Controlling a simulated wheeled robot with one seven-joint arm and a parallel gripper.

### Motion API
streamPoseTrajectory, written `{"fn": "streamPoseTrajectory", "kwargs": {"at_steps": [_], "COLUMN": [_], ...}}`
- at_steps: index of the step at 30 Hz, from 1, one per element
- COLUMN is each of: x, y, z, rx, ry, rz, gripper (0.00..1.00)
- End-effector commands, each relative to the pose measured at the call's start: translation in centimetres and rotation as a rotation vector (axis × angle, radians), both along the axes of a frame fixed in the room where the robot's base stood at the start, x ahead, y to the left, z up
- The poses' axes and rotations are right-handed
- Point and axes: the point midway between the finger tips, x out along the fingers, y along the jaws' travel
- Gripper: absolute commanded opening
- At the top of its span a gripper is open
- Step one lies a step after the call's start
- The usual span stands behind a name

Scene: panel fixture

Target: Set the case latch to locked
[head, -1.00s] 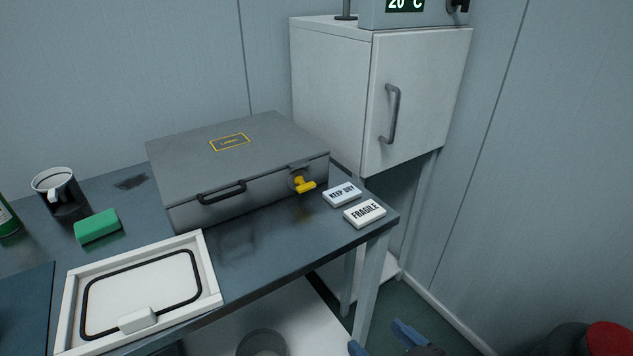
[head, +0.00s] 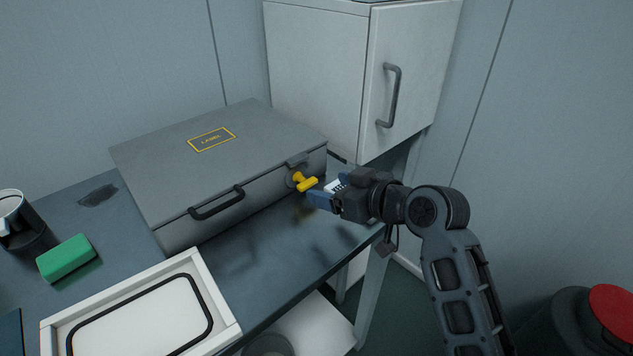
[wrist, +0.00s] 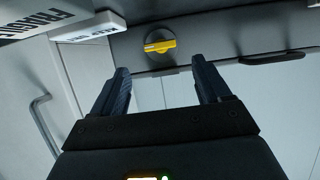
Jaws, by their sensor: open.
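The grey case (head: 215,160) lies closed on the dark table, with a black handle (head: 217,203) on its front. The yellow latch knob (head: 305,182) sits on a round plate at the right of the case front. It also shows in the wrist view (wrist: 160,46), its bar nearly level in that picture, beyond the fingertips. My gripper (head: 318,194) is just right of the latch. In the wrist view its two blue fingers (wrist: 162,75) are apart with nothing between them, and a gap separates them from the knob. The lock markings cannot be read.
A white framed tray (head: 145,310) and a green sponge (head: 66,258) lie on the table at left. A dark mug (head: 22,228) stands behind them. A white cabinet (head: 330,75) stands behind right. The FRAGILE block (wrist: 45,18) and KEEP DRY block (wrist: 90,27) are near my gripper.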

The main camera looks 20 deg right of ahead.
Motion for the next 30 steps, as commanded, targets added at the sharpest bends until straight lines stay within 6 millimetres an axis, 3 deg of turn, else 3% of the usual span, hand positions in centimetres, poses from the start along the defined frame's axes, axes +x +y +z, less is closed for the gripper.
{"fn": "streamPoseTrajectory", "kwargs": {"at_steps": [9, 22, 30], "x": [4.0, 5.0, 4.9], "y": [1.4, 1.6, 1.6], "z": [-1.7, -2.2, -2.2], "rx": [-0.001, 0.000, 0.001], "ry": [0.000, 0.000, 0.000], "rz": [0.001, -0.001, -0.001], "gripper": [0.77, 0.77, 0.51]}}
